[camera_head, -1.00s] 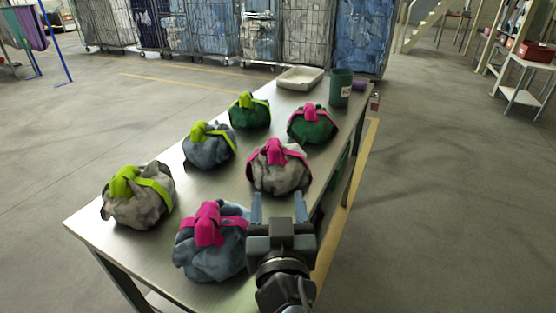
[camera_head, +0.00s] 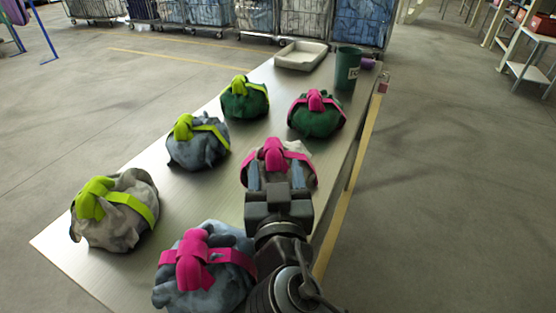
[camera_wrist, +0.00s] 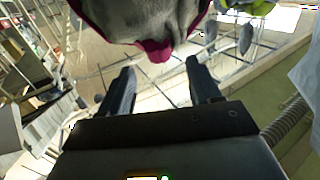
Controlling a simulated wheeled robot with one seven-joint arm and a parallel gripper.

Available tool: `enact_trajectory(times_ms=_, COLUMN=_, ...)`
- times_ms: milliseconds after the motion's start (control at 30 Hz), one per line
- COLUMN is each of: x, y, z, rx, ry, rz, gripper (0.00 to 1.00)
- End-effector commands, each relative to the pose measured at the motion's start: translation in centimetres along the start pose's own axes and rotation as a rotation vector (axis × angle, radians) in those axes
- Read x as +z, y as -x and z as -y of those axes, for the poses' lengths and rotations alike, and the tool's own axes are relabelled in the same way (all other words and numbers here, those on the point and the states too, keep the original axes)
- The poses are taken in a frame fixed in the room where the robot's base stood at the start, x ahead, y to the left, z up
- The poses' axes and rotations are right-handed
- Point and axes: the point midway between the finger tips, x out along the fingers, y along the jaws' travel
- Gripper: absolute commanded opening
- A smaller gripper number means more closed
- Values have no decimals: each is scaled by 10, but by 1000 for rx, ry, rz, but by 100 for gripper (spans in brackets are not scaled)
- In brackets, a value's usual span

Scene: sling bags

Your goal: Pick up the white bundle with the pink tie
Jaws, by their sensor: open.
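The white bundle with the pink tie (camera_head: 300,166) sits on the table in the right-hand row, its near lower part hidden behind my gripper in the head view. My gripper (camera_head: 279,178) is open, its two fingers pointing at the bundle from the near side. In the wrist view, the bundle (camera_wrist: 145,20) fills the top, with a pink strap end hanging between and beyond the open fingers (camera_wrist: 163,82). Nothing is between the fingers. I cannot tell whether the fingertips touch the bundle.
Close by are a blue bundle with pink tie (camera_head: 208,283), a green one with pink tie (camera_head: 316,118), and white (camera_head: 122,222), blue (camera_head: 197,150) and green (camera_head: 244,104) ones with lime ties. A tray (camera_head: 301,56) and green bin (camera_head: 346,72) stand at the table's far end.

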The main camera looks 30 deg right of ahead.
Motion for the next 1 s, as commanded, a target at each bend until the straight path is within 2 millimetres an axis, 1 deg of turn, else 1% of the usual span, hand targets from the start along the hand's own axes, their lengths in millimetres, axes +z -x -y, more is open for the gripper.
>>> enact_trajectory(times_ms=367, x=-5, y=-36, z=1, rx=1, ry=-1, rz=0, gripper=63)
enact_trajectory(times_ms=500, x=-7, y=-58, z=1, rx=1, ry=-1, rz=1, gripper=63)
enact_trajectory(times_ms=633, x=-5, y=-72, z=1, rx=1, ry=0, rz=0, gripper=63)
enact_trajectory(times_ms=733, x=-3, y=-77, z=0, rx=1, ry=0, rz=0, gripper=63)
enact_trajectory(times_ms=933, x=-3, y=-77, z=0, rx=0, ry=0, rz=0, gripper=63)
enact_trajectory(times_ms=1000, x=-3, y=-77, z=0, rx=0, ry=0, rz=0, gripper=57)
